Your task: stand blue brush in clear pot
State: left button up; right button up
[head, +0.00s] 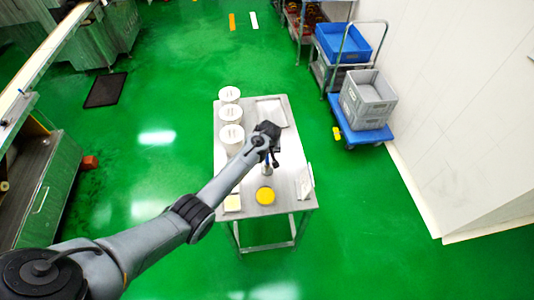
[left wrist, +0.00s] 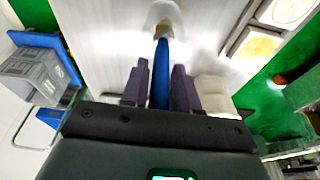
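The blue brush (left wrist: 161,72) runs lengthwise between the two dark fingers of my left gripper (left wrist: 160,75) in the left wrist view. The fingers lie close on both sides of its handle. Its far end meets a tan part inside or in front of a pale, translucent shape (left wrist: 160,12), which may be the clear pot; I cannot tell whether the brush is inside it. In the head view my left gripper (head: 271,152) is over the middle of the table, with the brush (head: 267,167) small and upright below it. My right gripper is not in view.
The steel table (head: 290,160) bears several white tubs (head: 231,137) at left, a tray (head: 271,112) behind, a yellow disc (head: 265,195) in front, a square yellow-topped item (head: 232,203) at front left and a white item (head: 304,181) at right. A crate cart (head: 362,133) stands beyond.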

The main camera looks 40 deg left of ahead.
pick_arm(q)
jog(key=o, duration=0.3)
jog(key=shift+d+r, duration=0.1)
jog(key=shift+r, duration=0.45)
jog(key=v, duration=0.9)
jog(key=shift+s+r+p, duration=0.15)
jog(key=shift+r+p, duration=0.15)
jog(key=shift+p, duration=0.1)
